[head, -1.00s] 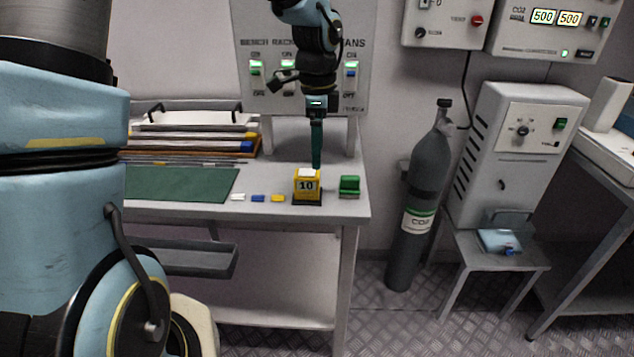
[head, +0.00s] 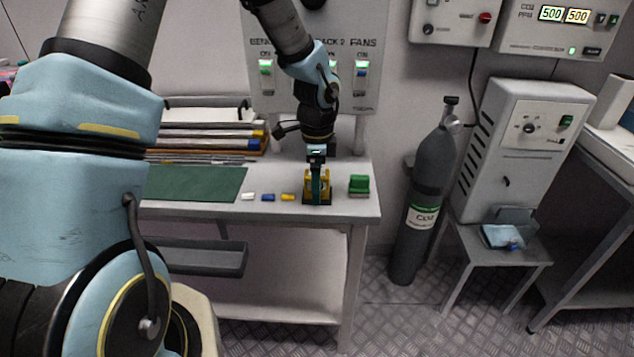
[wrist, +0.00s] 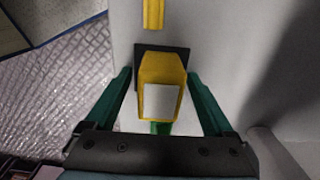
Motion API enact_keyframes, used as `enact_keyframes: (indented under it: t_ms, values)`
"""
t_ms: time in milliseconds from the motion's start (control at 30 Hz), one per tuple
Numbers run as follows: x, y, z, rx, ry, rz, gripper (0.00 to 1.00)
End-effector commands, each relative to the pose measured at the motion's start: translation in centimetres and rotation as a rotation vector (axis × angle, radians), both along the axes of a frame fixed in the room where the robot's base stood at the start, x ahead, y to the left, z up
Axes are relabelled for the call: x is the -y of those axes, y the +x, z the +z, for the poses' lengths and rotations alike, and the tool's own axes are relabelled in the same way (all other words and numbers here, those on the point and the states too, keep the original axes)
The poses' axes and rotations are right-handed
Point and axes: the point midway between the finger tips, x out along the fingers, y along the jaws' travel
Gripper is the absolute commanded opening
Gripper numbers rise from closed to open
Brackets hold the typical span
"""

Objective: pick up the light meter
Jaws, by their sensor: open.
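The light meter appears to be the yellow box with a white top (wrist: 162,101) on a dark square base (wrist: 178,52). It stands on the bench near its front right corner; in the head view the yellow box (head: 325,186) is partly hidden by my gripper. My gripper (head: 316,188) points down at it. In the wrist view my open gripper (wrist: 160,98) has one green finger on each side of the yellow box, with a visible gap on both sides.
A green block (head: 359,184) stands close to the right of the meter. Small white, blue and yellow pieces (head: 288,197) lie to its left, then a green mat (head: 195,184). The switch panel (head: 380,60) rises behind. A gas cylinder (head: 428,180) stands right of the bench (head: 362,213).

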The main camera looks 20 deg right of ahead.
Motion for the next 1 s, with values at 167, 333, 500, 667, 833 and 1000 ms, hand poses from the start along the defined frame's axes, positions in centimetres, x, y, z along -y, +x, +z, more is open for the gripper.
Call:
enact_keyframes:
  t_ms: [167,333,500,667,833,1000]
  values:
    - [-0.01,0.00,0.02,0.000,0.000,0.001,0.76]
    - [0.00,0.01,0.04,0.000,0.000,0.001,0.57]
    - [0.00,0.01,0.05,0.000,0.000,0.001,0.38]
    - [0.00,0.01,0.05,0.000,0.000,0.001,0.20]
    - [0.00,0.01,0.06,0.000,0.000,0.001,0.01]
    - [0.02,0.02,0.08,0.000,-0.001,0.001,0.00]
